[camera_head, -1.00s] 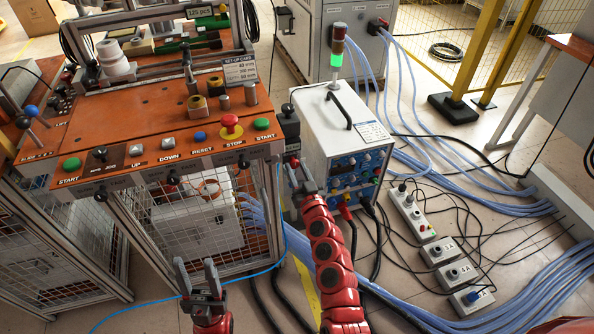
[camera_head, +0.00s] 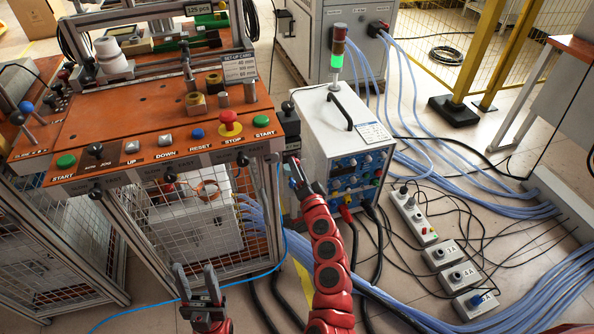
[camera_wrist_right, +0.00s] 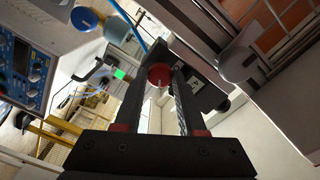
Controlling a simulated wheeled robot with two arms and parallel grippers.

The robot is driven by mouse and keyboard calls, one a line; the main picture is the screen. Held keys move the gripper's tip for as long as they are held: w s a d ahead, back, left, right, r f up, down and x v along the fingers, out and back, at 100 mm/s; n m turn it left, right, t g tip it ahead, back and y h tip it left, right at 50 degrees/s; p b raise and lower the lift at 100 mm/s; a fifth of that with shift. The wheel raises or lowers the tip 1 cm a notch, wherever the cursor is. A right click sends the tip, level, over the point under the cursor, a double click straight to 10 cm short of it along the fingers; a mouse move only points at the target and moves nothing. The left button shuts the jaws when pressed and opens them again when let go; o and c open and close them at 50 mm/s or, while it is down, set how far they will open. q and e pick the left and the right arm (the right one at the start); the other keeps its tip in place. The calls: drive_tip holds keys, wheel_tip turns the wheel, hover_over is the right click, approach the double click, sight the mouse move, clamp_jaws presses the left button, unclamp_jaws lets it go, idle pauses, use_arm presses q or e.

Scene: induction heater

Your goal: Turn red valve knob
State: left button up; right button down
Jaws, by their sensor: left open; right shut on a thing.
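The red valve knob (camera_wrist_right: 159,76) shows in the right wrist view as a small round red piece between my right fingertips. My right gripper (camera_wrist_right: 162,84) is shut on it. In the head view my right gripper (camera_head: 296,168) reaches up to the gap between the orange workbench and the white heater unit, and its fingers largely hide the knob there. My left gripper (camera_head: 196,272) is open and empty, low in the head view in front of the mesh cage.
The orange control panel (camera_head: 120,120) with buttons and a red stop button (camera_head: 230,120) is left of my right gripper. The white heater unit (camera_head: 330,125) stands close on its right. Hoses and several socket boxes (camera_head: 462,277) lie on the floor at right.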

drive_tip(key=shift+m, duration=3)
drive_tip(key=c, duration=0.5)
unclamp_jaws()
drive_tip(key=v, duration=1.7)
drive_tip(key=shift+s, duration=0.25)
